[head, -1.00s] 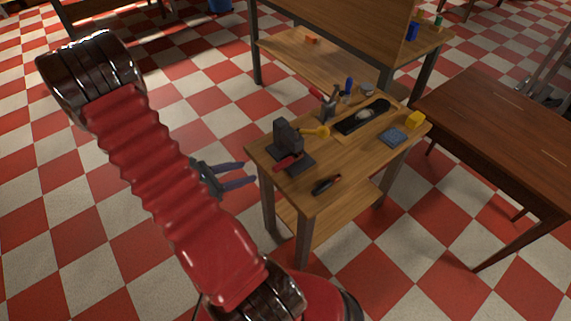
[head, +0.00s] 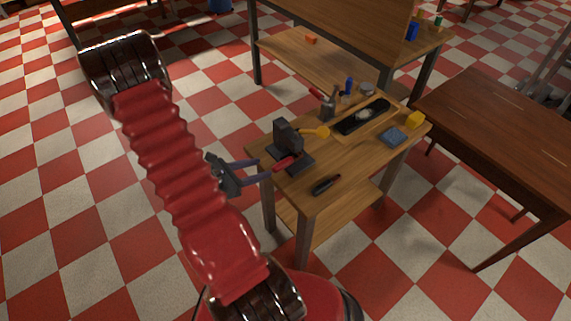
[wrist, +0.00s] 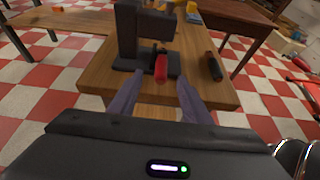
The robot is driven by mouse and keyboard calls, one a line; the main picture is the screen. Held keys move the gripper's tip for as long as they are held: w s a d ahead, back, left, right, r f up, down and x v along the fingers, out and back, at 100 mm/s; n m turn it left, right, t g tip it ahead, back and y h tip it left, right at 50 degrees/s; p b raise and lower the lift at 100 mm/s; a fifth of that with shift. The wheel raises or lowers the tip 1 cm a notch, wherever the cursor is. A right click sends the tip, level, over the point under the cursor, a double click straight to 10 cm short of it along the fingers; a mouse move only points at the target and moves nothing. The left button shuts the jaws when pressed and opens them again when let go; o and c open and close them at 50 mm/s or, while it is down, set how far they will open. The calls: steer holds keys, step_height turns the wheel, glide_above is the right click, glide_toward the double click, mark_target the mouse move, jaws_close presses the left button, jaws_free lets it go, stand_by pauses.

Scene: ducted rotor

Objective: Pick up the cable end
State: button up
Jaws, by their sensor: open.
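A small red cylinder (head: 286,162), perhaps the cable end, sits at the foot of a dark grey stand (head: 288,136) near the small workbench's left edge. No cable shows clearly on it. In the wrist view the red piece (wrist: 161,67) stands just beyond and between my fingertips, in front of the dark stand (wrist: 143,35). My gripper (head: 265,169) is open and empty, its two purple-grey fingers (wrist: 160,85) pointing at the red piece over the bench's near edge. Touch between them cannot be told.
The wooden workbench (head: 350,175) also carries a black-and-red tool (head: 327,185), a yellow piece (head: 322,131), a black tray (head: 362,117), a blue-grey pad (head: 393,136) and a yellow block (head: 415,119). A brown table (head: 500,140) stands to the right. Checkered floor is open at left.

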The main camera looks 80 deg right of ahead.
mark_target(280, 164)
steer(key=shift+x, duration=1.4)
steer(key=shift+x, duration=2.55)
steer(key=shift+s+a+f, duration=0.1)
steer(key=shift+s+a, duration=0.05)
steer(key=shift+c, duration=0.5)
jaws_close()
